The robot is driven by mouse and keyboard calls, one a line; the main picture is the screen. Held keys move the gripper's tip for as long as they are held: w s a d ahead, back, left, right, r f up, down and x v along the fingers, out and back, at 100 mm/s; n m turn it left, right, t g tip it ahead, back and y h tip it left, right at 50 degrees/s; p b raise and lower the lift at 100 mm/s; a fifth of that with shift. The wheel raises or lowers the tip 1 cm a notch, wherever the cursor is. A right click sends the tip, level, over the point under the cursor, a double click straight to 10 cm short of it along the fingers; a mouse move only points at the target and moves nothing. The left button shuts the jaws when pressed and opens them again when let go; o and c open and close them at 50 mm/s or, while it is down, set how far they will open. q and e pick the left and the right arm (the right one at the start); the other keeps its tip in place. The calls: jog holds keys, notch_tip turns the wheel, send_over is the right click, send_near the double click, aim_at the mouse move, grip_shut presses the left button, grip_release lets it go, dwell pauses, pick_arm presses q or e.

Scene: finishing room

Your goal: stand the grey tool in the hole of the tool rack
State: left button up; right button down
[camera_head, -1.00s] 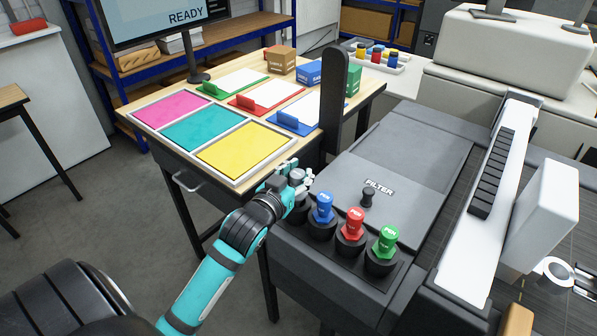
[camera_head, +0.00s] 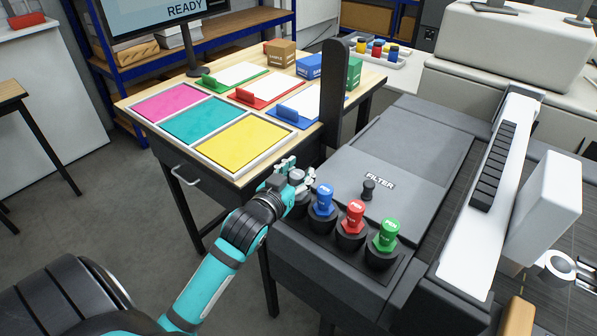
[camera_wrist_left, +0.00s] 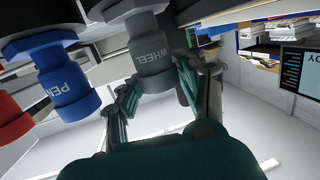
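The grey tool, marked WHEEL, shows in the left wrist view (camera_wrist_left: 152,62) and small in the head view (camera_head: 297,177). It stands upright at the leftmost hole of the dark tool rack (camera_head: 325,245); its foot is mostly hidden, though its collar looks down at the socket. My left gripper (camera_head: 298,172) is at its top. In the left wrist view the fingers (camera_wrist_left: 160,88) lie either side of the tool's head and look spread, with a small gap on the right side. My right gripper is not in view.
Blue (camera_head: 323,200), red (camera_head: 354,217) and green (camera_head: 386,236) tools stand in the rack beside the grey one. A black knob (camera_head: 368,190) and the FILTER lid lie behind. A dark upright post (camera_head: 333,95) rises behind the gripper. A wooden table with coloured panels (camera_head: 245,145) is at left.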

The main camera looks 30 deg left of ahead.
pick_arm(q)
jog(key=o, duration=0.4)
jog(key=v, duration=1.2)
jog(key=shift+f, duration=0.1)
